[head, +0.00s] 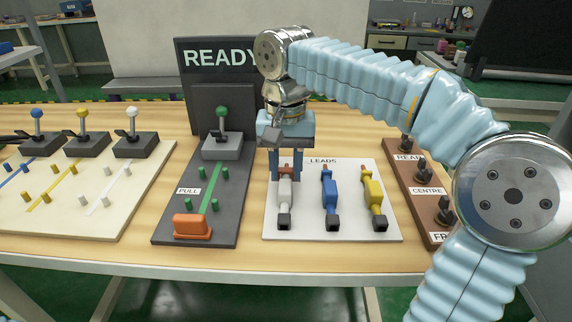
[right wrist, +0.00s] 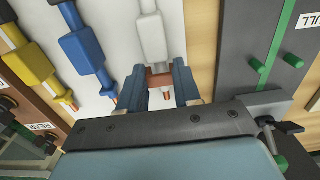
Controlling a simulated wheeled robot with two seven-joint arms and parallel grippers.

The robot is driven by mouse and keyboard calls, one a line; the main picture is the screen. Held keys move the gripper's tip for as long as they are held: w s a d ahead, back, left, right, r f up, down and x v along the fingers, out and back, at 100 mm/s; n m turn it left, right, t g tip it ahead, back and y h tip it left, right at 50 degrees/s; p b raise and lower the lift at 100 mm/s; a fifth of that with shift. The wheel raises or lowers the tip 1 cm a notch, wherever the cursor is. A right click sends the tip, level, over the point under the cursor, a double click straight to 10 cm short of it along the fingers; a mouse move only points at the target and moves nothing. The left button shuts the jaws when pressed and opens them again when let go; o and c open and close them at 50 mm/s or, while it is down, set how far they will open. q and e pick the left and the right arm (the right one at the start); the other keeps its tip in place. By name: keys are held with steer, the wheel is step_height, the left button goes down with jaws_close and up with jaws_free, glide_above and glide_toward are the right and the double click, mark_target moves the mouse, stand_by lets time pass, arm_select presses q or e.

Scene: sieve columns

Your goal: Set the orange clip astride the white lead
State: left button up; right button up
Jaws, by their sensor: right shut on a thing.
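The white lead (head: 285,195) lies on the white LEADS board, left of a blue lead (head: 331,193) and a yellow lead (head: 374,193). My right gripper (head: 286,178) points down over its far end. It is shut on a small rust-orange block, which I take for the orange clip (right wrist: 160,80). In the right wrist view the clip lies across the neck of the white lead (right wrist: 151,38), with the lead's copper tip showing beyond it. Whether the clip is fully seated cannot be told. My left gripper is not in view.
Left of the leads stands a dark board (head: 165,228) with a green-knobbed lever (head: 222,128), green pegs and a larger bright orange block (head: 192,226). A brown board (head: 412,190) with dark knobs stands right. A pale board (head: 75,232) with several levers is at far left.

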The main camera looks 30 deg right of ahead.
mark_target(286, 171)
steer(key=shift+f, duration=0.4)
steer(key=o, duration=1)
step_height(286, 171, up, 13)
steer(key=p, duration=0.2)
steer(key=shift+r+p, duration=0.15)
steer(key=shift+p, duration=0.2)
